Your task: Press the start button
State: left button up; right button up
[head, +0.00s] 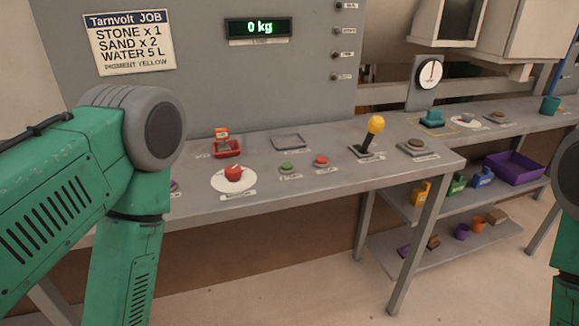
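A green button (287,167) sits low on the grey bench top, with a small label in front of it that is too small to read surely. A red button (321,160) is just to its right, with its own label. My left arm fills the left side and bends down at the elbow, and its gripper is below the picture. Only a green part of my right arm shows at the right edge; its gripper is out of view. Nothing of mine touches either button.
A white plate (246,184) with a red apple-like thing (233,172) lies left of the buttons. A yellow-knobbed lever (375,125) stands to their right. A display (258,28) reads 0 kg. The bench's front edge (330,202) is near; a shelf with containers is below right.

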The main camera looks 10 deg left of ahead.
pick_arm(q)
jog(key=shift+d+r, duration=0.1)
jog(key=shift+d, duration=0.15)
jog(key=shift+a, duration=0.1)
jog(key=shift+a, duration=0.25)
grip_shut()
jog(key=shift+d, duration=0.2)
dwell(0.7)
